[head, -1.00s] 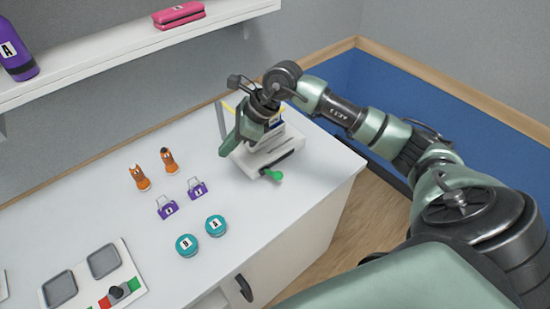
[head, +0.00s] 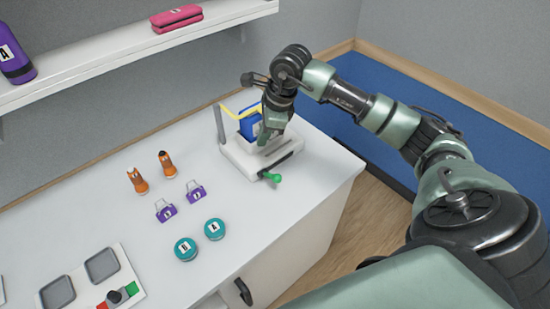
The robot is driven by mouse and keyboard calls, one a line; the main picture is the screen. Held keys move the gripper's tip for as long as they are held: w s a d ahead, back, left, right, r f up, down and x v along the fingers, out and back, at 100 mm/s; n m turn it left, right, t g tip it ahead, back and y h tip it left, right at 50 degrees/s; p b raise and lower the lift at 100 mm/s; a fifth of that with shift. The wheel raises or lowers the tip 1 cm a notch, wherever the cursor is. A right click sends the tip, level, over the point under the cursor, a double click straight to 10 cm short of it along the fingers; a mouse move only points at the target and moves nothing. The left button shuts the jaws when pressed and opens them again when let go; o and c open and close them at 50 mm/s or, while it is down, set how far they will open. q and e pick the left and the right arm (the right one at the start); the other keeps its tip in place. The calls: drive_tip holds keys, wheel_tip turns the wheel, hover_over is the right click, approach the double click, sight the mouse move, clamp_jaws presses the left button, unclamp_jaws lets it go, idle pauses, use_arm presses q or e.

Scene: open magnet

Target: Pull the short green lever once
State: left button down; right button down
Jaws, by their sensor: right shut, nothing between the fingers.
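The short green lever (head: 272,177) sticks out at the front of a white device (head: 235,155) near the right end of the white table. The device carries a blue block (head: 250,124), a yellow bar (head: 240,113) and a grey upright post (head: 220,124). My right gripper (head: 264,142) points down over the device, behind the green lever and apart from it. It is shut and empty. Its fingertips are small and partly dark against the device. My left gripper is not in view.
On the table (head: 100,210) are orange bottles (head: 137,180), purple clips (head: 165,210) and teal round tins (head: 186,249). A panel with grey pads and a red-green switch (head: 120,295) lies at the lower left. A shelf (head: 110,57) hangs above. The table's right front corner is clear.

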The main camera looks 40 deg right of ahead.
sight(279, 177)
drive_tip(key=s+f+b, duration=0.1)
drive_tip(key=f, duration=0.1)
drive_tip(key=s+f+b, duration=0.1)
drive_tip(key=s+f, duration=0.1)
drive_tip(key=f, duration=0.1)
drive_tip(key=shift+d+f+b, duration=0.15)
drive_tip(key=shift+f+b, duration=0.15)
drive_tip(key=shift+b, duration=0.1)
drive_tip(key=shift+s+f+b, duration=0.35)
drive_tip(key=shift+f+b, duration=0.1)
drive_tip(key=shift+b, duration=0.05)
idle(1.3)
drive_tip(key=shift+s+f+b, duration=0.25)
drive_tip(key=shift+f+b, duration=0.15)
drive_tip(key=shift+b, duration=0.15)
drive_tip(key=shift+s+f+b, duration=0.55)
drive_tip(key=shift+f+b, duration=0.35)
drive_tip(key=shift+b, duration=0.15)
drive_tip(key=shift+s+f+b, duration=0.55)
drive_tip(key=shift+f+b, duration=0.35)
drive_tip(key=shift+b, duration=0.1)
idle(2.3)
